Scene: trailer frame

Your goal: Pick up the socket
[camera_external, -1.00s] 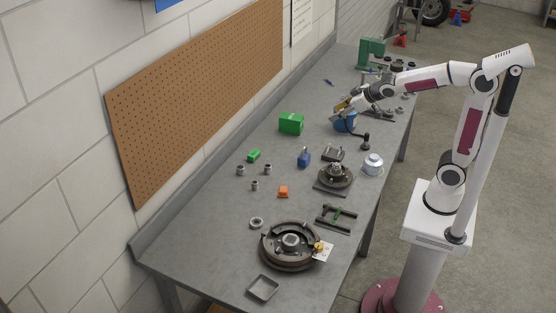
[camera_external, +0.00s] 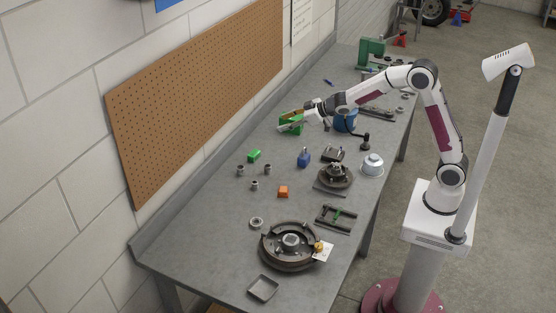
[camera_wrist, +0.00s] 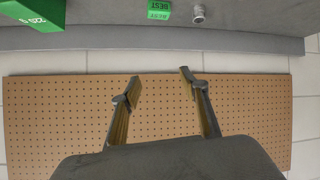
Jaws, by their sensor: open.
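Several small grey metal cylinders that look like sockets stand on the workbench in the external view: one on the left (camera_external: 240,170), one on the right (camera_external: 268,169) and one nearer the front (camera_external: 254,185). I cannot tell which is the socket. One such metal cylinder (camera_wrist: 198,13) shows at the top of the wrist view, beside a small green box (camera_wrist: 158,10). My gripper (camera_external: 284,121) is open and empty, above the bench by the larger green box, behind and right of the cylinders. In the wrist view its open fingers (camera_wrist: 160,76) have the pegboard behind them.
The larger green box (camera_external: 297,128) is close to my gripper and partly covered by it. A blue padlock-like block (camera_external: 303,158), an orange block (camera_external: 283,191) and a brake drum assembly (camera_external: 290,245) stand on the bench (camera_external: 205,240). The pegboard (camera_external: 200,95) hangs on the wall behind.

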